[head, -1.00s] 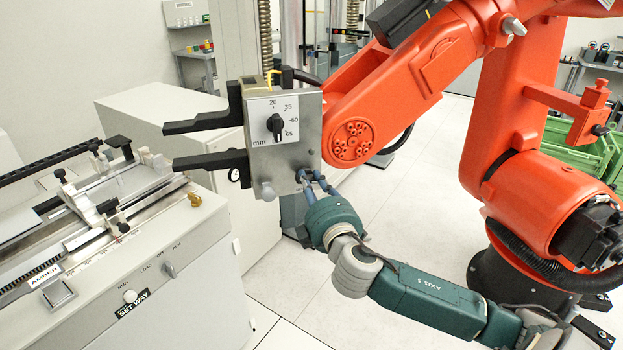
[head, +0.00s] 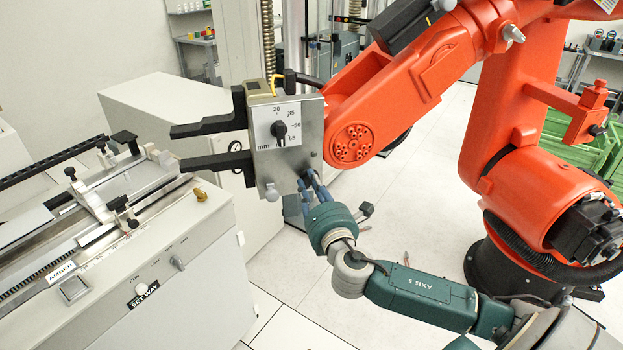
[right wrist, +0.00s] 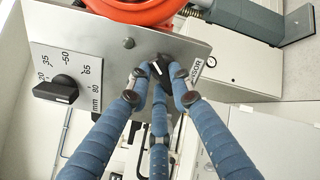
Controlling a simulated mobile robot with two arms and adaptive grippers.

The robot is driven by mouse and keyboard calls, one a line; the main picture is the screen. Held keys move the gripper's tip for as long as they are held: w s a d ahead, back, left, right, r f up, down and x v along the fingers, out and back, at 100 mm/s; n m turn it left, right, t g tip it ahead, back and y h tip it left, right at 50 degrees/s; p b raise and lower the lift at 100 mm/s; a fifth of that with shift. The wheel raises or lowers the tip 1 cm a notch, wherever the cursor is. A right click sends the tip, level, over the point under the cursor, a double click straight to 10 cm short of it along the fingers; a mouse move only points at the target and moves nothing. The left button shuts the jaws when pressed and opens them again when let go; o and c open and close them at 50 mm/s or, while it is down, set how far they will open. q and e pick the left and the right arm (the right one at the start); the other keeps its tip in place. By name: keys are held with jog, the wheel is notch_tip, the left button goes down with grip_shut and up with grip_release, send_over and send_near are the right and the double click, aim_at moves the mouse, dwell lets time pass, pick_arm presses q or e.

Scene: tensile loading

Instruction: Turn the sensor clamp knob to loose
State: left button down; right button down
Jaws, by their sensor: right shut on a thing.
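The sensor clamp knob (right wrist: 158,68) is a small dark knob on the lower edge of a grey metal sensor head. In the right wrist view it sits beside a partly covered label ending in "SOR". My right gripper (right wrist: 157,80), with blue segmented fingers, is closed around this knob. In the head view my right gripper (head: 307,181) reaches the lower right of the sensor head (head: 305,150), and its fingers mostly hide the knob. I cannot read the knob's setting. My left gripper is not in view.
A separate black mm dial (head: 279,130), also in the right wrist view (right wrist: 56,89), is on the same face. Two black arms (head: 215,162) project left. An orange robot arm (head: 430,75) carries the head. A grey test bench (head: 190,285) stands at left.

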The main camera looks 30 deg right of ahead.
jog(key=n, duration=0.3)
jog(key=shift+a+f, duration=0.1)
jog(key=shift+f+n, duration=0.15)
jog(key=shift+n, duration=1.95)
jog(key=c, duration=1.5)
grip_release()
jog(key=shift+c, duration=0.2)
jog(key=v, duration=1.2)
